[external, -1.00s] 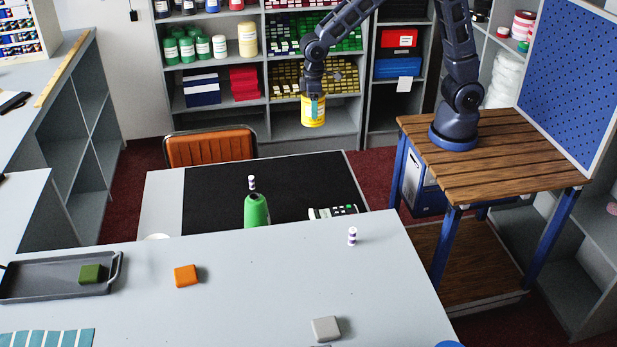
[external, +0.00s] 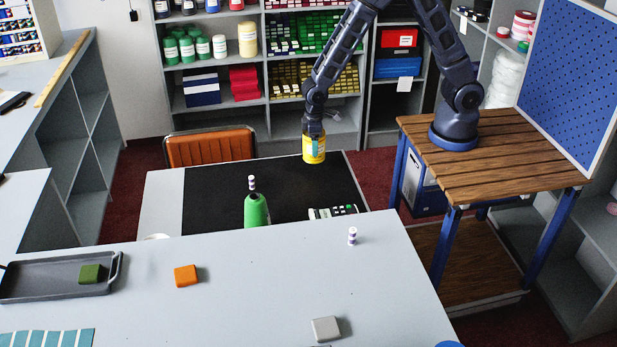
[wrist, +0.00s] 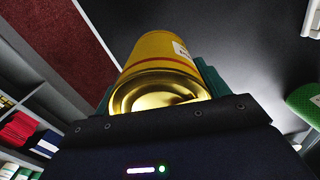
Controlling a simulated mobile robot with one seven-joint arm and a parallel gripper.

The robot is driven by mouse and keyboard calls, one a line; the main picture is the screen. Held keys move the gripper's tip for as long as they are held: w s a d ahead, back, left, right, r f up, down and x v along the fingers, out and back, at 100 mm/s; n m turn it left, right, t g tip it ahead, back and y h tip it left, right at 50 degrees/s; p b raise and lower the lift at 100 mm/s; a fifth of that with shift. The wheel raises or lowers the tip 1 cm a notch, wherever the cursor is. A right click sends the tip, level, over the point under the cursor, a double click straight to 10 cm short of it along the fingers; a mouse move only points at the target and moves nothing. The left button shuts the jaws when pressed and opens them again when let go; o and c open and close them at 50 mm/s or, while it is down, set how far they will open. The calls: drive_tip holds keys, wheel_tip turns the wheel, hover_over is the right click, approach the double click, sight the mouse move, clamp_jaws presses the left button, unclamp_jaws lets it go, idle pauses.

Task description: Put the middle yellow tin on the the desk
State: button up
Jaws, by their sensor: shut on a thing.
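My gripper (external: 314,145) is shut on a yellow tin (external: 314,157) and holds it upright, near the far right edge of the desk's black top (external: 270,178). I cannot tell if the tin touches the desk or hangs just above it. In the wrist view the yellow tin (wrist: 160,62) sits between the teal fingers (wrist: 160,88), with its gold end towards the camera. The desk's dark surface (wrist: 240,45) shows beyond it.
An orange chair (external: 210,147) stands behind the desk.

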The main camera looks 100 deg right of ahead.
drive_tip(key=shift+f, duration=2.1)
drive_tip(key=shift+f, duration=0.1)
drive_tip(key=o, duration=1.4)
wheel_tip(320, 180, up, 11)
drive_tip(key=shift+f, duration=0.1)
drive_tip(key=shift+s+r, duration=0.1)
drive_tip(key=shift+r, duration=0.8)
drive_tip(key=s+r+n+t, duration=0.1)
drive_tip(key=s+r+t, duration=0.2)
drive_tip(key=s+r, duration=2)
drive_tip(key=shift+n+t, duration=0.4)
drive_tip(key=shift+t, duration=0.4)
drive_tip(key=s, duration=0.3)
drive_tip(key=s+r, duration=0.1)
drive_tip(key=s, duration=0.2)
drive_tip(key=s+d, duration=0.1)
drive_tip(key=s, duration=0.3)
drive_tip(key=shift+r, duration=0.4)
